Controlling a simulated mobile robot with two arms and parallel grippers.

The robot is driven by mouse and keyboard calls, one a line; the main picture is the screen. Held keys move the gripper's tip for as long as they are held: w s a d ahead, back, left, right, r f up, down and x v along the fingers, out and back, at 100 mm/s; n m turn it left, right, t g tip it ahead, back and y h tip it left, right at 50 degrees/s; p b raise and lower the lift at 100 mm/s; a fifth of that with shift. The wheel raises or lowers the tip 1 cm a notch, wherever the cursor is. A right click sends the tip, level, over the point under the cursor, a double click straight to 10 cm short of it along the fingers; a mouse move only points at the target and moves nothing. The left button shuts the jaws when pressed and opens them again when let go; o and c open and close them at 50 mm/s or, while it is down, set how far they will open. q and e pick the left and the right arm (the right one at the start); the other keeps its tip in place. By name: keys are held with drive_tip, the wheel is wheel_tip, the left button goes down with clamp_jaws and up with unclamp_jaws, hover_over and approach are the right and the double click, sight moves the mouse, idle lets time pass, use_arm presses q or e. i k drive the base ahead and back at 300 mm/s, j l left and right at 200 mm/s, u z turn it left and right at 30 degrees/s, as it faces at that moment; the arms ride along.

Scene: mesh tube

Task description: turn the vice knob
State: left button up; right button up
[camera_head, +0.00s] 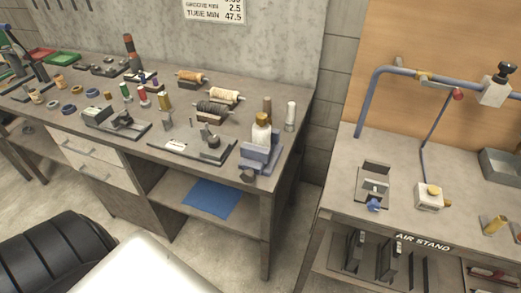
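A blue-grey vice-like block (262,158) stands at the front right corner of the left workbench (225,148). A pale bottle with a gold cap (261,135) stands upright in or behind it. A small dark knob (248,176) shows at its front, low down. On the right table, a small grey fixture (375,183) has a blue knob (374,205) at its front edge. I cannot tell for certain which of these is the vice knob. Neither of my grippers is in view.
Spools (225,97) and small tools crowd the left bench. A floor gap separates the two.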

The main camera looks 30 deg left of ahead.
sight(247, 176)
drive_tip(key=u, duration=1.2)
